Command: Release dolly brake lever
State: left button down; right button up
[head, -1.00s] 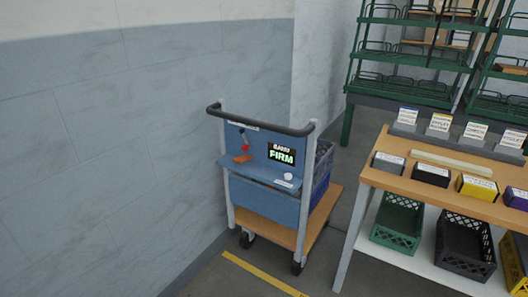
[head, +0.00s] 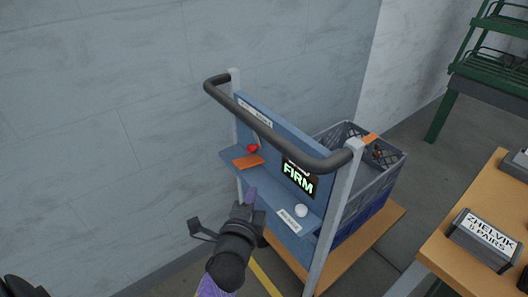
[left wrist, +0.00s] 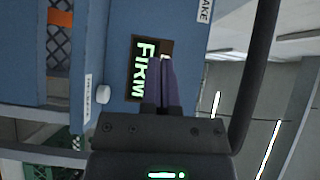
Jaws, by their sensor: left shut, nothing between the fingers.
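The dolly (head: 275,118) stands with its dark handle bar and blue panel facing me. A lever with a red knob (head: 252,148), under a label strip (head: 255,111), sits on the left of the panel. A lit display (head: 298,180) reads FIRM. My left gripper (head: 250,195) is in front of the shelf, below the orange pad, with its purple fingers shut and empty. In the left wrist view the fingers (left wrist: 166,85) point at the panel beside the FIRM display (left wrist: 145,68). The knob does not show there. Whether the fingers touch anything is unclear. My right gripper is out of view.
An orange pad (head: 248,162) and a white knob (head: 301,210) are on the panel's shelf. A grey crate (head: 376,178) rides on the dolly's wooden deck. A wooden table (head: 470,215) stands at the right; a wall is behind.

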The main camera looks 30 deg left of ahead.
pick_arm(q)
jog(key=b, duration=0.3)
send_near(257, 147)
jog(key=shift+w+d+f, duration=0.25)
jog(key=shift+w+d, duration=0.9)
jog(key=shift+w, duration=0.05)
jog(key=w+a, duration=0.2)
jog(key=a, duration=0.1)
jog(key=shift+w+b, duration=0.2)
jog(key=shift+b, duration=0.15)
jog(key=shift+w+a, duration=0.2)
jog(key=shift+a, duration=0.3)
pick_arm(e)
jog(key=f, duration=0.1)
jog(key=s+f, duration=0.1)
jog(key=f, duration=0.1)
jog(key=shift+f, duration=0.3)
pick_arm(q)
jog(key=shift+r, duration=0.1)
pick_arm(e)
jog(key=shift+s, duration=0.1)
